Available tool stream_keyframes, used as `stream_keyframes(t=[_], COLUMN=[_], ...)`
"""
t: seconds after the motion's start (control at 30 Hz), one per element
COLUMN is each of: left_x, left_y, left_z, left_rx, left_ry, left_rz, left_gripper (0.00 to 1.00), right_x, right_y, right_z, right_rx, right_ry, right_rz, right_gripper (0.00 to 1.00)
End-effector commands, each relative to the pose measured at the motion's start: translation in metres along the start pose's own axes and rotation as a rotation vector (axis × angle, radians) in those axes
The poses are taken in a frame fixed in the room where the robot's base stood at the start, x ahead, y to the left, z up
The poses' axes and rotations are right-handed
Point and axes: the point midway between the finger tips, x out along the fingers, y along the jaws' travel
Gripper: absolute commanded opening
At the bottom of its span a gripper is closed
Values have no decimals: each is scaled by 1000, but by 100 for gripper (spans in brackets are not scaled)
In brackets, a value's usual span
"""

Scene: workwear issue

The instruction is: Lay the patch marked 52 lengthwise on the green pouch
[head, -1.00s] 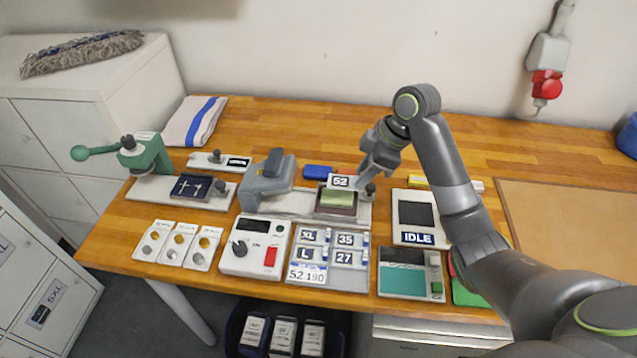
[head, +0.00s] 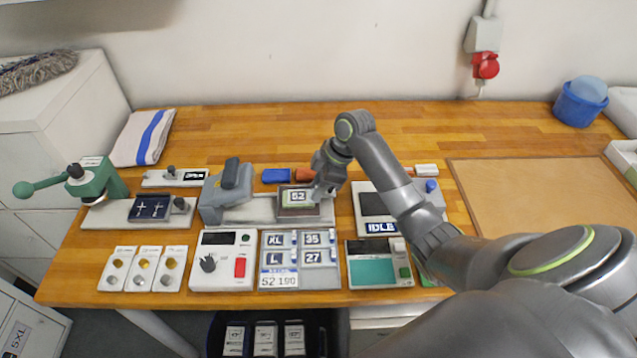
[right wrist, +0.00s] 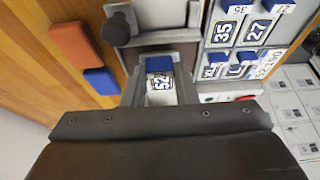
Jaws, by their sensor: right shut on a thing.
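The patch marked 52 (head: 298,196) is a small white label with dark digits. My right gripper (head: 322,192) reaches in from the right and is shut on the patch. In the right wrist view, the patch (right wrist: 161,88) shows between the fingers with a blue part at its end. I cannot tell whether the patch touches the pouch. My left gripper is not in view.
The grey press head (head: 232,185) stands left of the pouch. A tray of patches (head: 285,262), a control box (head: 225,262) and an IDLE device (head: 377,225) are close by. Blue (head: 276,175) and orange (head: 305,174) blocks lie behind.

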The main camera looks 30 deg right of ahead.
Motion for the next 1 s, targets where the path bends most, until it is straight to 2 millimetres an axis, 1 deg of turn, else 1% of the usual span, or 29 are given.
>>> stream_keyframes(t=[0.27, 0.3, 0.47, 0.7, 0.83, 0.97, 1.0], left_x=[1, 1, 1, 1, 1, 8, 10], left_y=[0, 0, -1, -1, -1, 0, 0], left_z=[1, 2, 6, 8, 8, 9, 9], left_rx=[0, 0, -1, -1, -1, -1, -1], left_ry=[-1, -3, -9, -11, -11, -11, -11], left_rz=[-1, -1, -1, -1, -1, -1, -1], left_gripper=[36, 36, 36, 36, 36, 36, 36], right_x=[2, 3, 2, 2, -4, -22, -30], right_y=[0, 0, 0, 0, 1, 2, 2], right_z=[1, 1, 1, 1, 0, 1, 2], right_rx=[0, 0, 0, 0, -1, -3, -3], right_ry=[0, 0, 0, 0, -1, -2, -2], right_rz=[1, 1, 1, 1, 3, 7, 8], right_gripper=[5, 27, 48, 48, 48, 48, 48])
